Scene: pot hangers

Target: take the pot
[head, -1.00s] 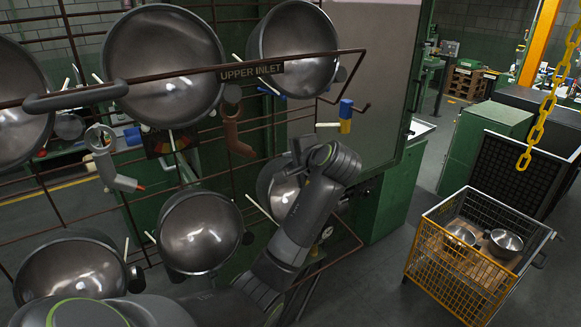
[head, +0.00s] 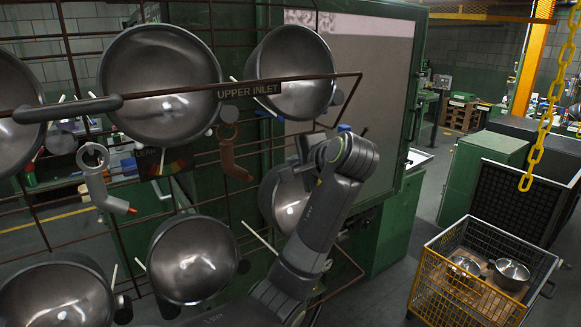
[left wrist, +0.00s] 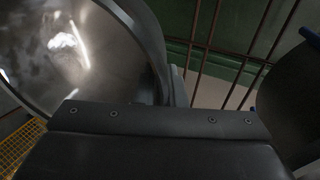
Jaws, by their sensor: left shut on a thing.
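Shiny dark metal pots hang on a wire rack in the head view. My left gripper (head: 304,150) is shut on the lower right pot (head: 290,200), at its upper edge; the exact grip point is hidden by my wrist. The pot's open side faces me, and my forearm covers its right part. In the left wrist view, a large curved pot (left wrist: 75,50) fills the upper left, close beside the dark gripper body (left wrist: 160,125). My right gripper is not in view.
Near the held pot are a lower middle pot (head: 192,262), an upper right pot (head: 293,75) and a white peg (head: 260,238). A rusty rail with an "UPPER INLET" sign (head: 249,91) crosses above. A yellow-fronted wire crate (head: 445,295) at the right holds two pots.

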